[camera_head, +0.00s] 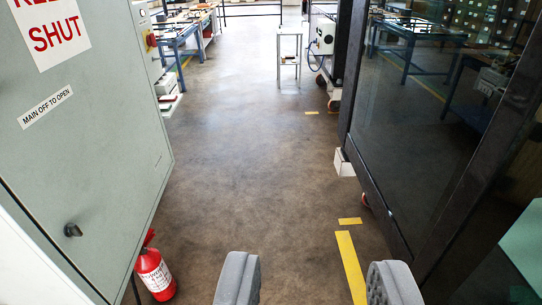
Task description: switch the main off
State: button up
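A grey-green cabinet (95,120) fills the left side, with a "MAIN OFF TO OPEN" label (45,107) and a sign ending in "SHUT" (52,35) on its door. A small red and yellow switch (151,39) sits on the cabinet's far side face, near the top; its setting is too small to tell. A dark knob (72,230) is low on the door. My gripper (315,265) shows two grey fingers at the bottom edge, wide apart with only floor between them. It is far from the switch, nearer to me and lower in the picture.
A red fire extinguisher (154,272) stands by the cabinet's lower corner. A dark-framed glass panel (425,110) lines the right side, with a white block (343,163) at its foot. Brown floor (245,140) lies clear between. A small stand (289,55) and workbenches are farther back.

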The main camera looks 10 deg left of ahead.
aim_at(151, 40)
jog(key=u, duration=0.1)
jog(key=i, duration=2.55)
jog(key=u, duration=0.55)
jog(key=i, duration=1.35)
jog(key=u, duration=0.25)
